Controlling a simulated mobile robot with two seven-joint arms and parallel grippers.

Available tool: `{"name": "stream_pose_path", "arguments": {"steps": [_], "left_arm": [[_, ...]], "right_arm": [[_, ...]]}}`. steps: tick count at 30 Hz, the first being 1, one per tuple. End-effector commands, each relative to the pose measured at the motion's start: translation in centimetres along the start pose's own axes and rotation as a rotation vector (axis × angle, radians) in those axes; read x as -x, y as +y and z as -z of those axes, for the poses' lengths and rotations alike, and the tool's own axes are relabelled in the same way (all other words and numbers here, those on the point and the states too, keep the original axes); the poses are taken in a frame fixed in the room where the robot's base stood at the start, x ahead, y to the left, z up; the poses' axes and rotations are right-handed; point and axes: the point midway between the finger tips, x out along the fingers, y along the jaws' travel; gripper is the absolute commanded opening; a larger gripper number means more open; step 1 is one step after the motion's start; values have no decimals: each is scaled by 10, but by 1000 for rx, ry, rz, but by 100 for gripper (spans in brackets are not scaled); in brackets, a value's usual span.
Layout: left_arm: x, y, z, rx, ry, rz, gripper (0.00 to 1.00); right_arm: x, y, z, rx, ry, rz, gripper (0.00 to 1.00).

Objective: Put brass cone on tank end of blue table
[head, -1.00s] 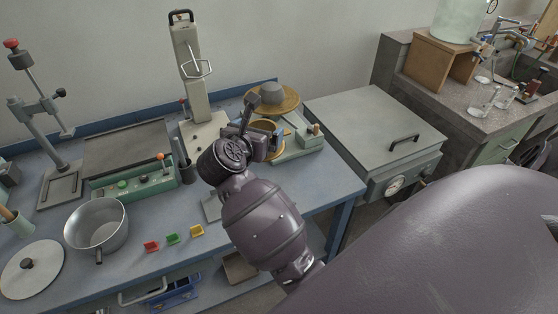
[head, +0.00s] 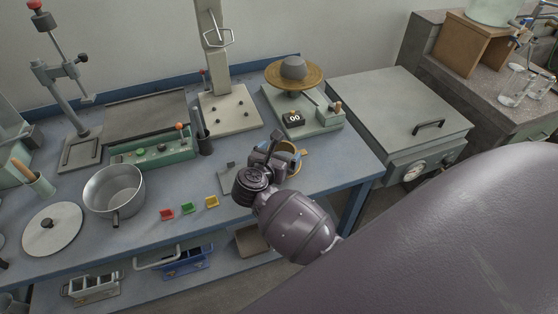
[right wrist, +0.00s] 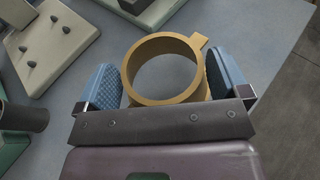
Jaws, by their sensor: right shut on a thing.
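The brass cone (head: 296,153) is a hollow, open-ended ring-like piece with a small tab. My right gripper (head: 280,158) is shut on it over the front right part of the blue table (head: 335,165). In the right wrist view the cone (right wrist: 160,42) sits between the two blue-padded fingers, its opening facing the camera. I cannot tell whether its base touches the tabletop. The table's right end, the side toward the pale green tank (head: 490,10), is bare beside the cone. My left gripper is not in view.
A scale (head: 318,122) with a brass pan and grey lump stands behind the cone. Red, green and yellow pieces (head: 211,202) and a pot (head: 113,190) lie to the left. A grey gauge box (head: 400,110) adjoins the right end.

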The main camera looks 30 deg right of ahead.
Motion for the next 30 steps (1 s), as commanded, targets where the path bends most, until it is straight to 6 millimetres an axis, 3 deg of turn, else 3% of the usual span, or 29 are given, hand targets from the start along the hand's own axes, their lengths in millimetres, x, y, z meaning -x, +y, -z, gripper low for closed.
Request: {"name": "stream_pose_path", "arguments": {"steps": [6, 19, 20, 30], "left_arm": [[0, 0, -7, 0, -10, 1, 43], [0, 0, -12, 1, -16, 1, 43], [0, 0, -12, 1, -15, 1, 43], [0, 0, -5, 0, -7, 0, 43]], "right_arm": [[-8, 0, 24, 1, 0, -1, 64], [-9, 0, 29, -1, 0, 0, 64], [-9, 0, 29, 0, 1, 0, 97], [-8, 0, 24, 0, -1, 0, 100]]}}
